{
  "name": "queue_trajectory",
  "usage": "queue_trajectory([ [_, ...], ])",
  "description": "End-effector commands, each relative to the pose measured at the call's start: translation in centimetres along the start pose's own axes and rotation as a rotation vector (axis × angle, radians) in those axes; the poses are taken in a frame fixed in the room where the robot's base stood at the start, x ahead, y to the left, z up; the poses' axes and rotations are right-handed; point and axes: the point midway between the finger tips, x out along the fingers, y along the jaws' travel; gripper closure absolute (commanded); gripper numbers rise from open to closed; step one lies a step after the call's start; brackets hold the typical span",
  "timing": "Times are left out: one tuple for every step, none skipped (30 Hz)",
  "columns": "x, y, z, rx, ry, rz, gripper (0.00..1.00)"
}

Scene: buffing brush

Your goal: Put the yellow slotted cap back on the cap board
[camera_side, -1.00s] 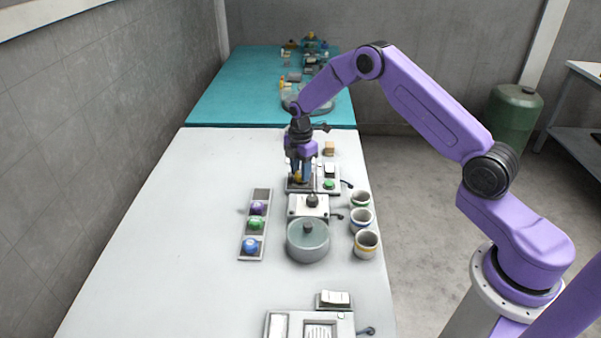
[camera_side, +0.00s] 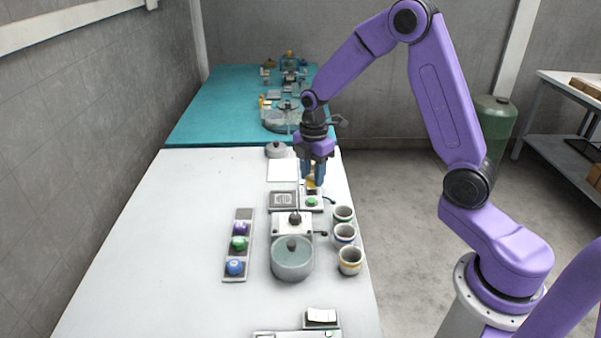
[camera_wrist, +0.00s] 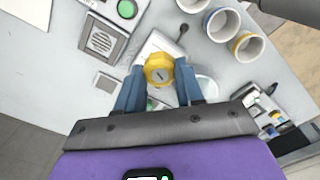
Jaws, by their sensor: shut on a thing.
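The yellow slotted cap (camera_wrist: 159,70) is between the blue fingers of my gripper (camera_wrist: 159,88) in the wrist view, its slot facing the camera. In the side view, my gripper (camera_side: 313,183) is shut on it, upright, above the area by the green button, and the fingers partly hide the cap. The cap board (camera_side: 246,226) lies to the left and nearer the camera. It holds a purple cap (camera_side: 240,228), a green cap (camera_side: 239,244) and a blue cap (camera_side: 234,267). Its far place (camera_side: 244,214) looks empty.
A grated panel (camera_side: 283,199) and a green button (camera_side: 312,202) are close to my gripper. A lidded grey pot (camera_side: 292,259) and three banded cups (camera_side: 345,234) stand nearer the camera. The white table is clear left of the board.

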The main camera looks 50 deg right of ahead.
Motion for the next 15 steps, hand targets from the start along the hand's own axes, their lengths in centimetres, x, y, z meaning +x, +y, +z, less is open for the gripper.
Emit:
queue_trajectory([
  [-0.3,-0.5,0.0,-0.001,0.0,0.001,0.96],
  [-0.4,-0.7,-0.1,-0.001,0.0,0.002,0.96],
  [-0.5,-1.1,-0.1,-0.001,0.0,0.0,0.96],
  [-0.6,-1.2,-0.1,-0.001,0.0,0.0,0.96],
  [-0.7,-1.3,-0.2,-0.003,0.0,0.001,0.96],
  [-0.7,-1.4,-0.3,-0.01,0.0,0.001,0.96],
  [-0.7,-1.4,-0.6,-0.018,0.0,0.001,0.96],
  [-0.7,-1.3,-0.8,-0.03,0.0,0.001,0.96],
  [-0.7,-1.1,-1.3,-0.051,0.0,0.001,0.96],
  [-0.6,-0.8,-1.8,-0.071,0.0,0.001,0.96],
  [-0.5,-0.6,-2.3,-0.093,0.0,0.0,0.96],
  [-0.4,-0.2,-3.1,-0.126,0.0,0.0,0.96],
  [-0.4,0.1,-3.6,-0.152,0.0,0.001,0.96],
  [-0.3,0.4,-4.3,-0.178,0.0,0.001,0.96],
  [-0.2,0.8,-5.0,-0.212,0.0,0.0,0.96],
])
